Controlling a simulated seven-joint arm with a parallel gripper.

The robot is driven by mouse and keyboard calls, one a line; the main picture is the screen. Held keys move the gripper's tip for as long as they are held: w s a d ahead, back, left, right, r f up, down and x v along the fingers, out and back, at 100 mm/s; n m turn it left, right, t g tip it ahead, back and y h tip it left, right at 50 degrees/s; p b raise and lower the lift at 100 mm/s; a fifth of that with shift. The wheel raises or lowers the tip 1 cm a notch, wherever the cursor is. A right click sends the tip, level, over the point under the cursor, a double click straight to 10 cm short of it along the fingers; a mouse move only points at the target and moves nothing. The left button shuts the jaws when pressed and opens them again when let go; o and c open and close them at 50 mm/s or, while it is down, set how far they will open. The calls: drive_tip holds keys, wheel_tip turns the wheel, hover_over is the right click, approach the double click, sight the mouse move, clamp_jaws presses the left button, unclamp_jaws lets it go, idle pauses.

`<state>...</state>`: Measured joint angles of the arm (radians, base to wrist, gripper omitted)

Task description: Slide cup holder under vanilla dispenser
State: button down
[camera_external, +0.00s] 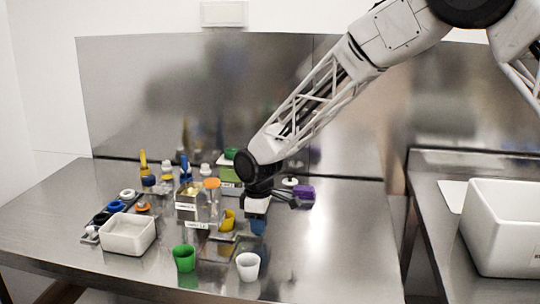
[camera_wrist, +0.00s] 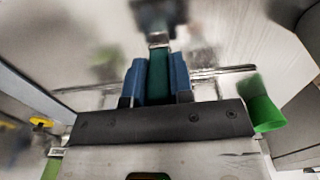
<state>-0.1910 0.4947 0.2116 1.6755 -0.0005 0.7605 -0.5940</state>
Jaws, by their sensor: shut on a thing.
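My gripper (camera_external: 258,226) is low over the steel table, just right of the dispenser group. In the wrist view its two blue fingers (camera_wrist: 159,82) are shut on a dark green, bar-like piece (camera_wrist: 158,76). This may be part of the cup holder; I cannot tell. Thin metal bars (camera_wrist: 215,72) run sideways behind the fingers. The dispenser unit (camera_external: 211,202) has white labels on its front, too small to read surely, so I cannot tell which dispenser is vanilla. A yellow cup (camera_external: 227,220) is at its front, left of my gripper.
A green cup (camera_external: 184,258) and a white cup (camera_external: 248,266) stand near the front edge. A white bin (camera_external: 127,234) is at the left, with several small containers behind it. A purple item (camera_external: 304,192) lies right of my wrist. The table's right side is clear.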

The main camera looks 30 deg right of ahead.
drive_tip(key=s+a, duration=0.5)
drive_tip(key=shift+s+a, duration=0.25)
drive_tip(key=shift+a, duration=0.05)
drive_tip(key=c, duration=1)
unclamp_jaws()
drive_tip(key=shift+a, duration=0.1)
drive_tip(key=shift+r, duration=0.15)
drive_tip(key=shift+r, duration=0.25)
wheel_tip(320, 180, up, 7)
drive_tip(key=shift+r, duration=0.1)
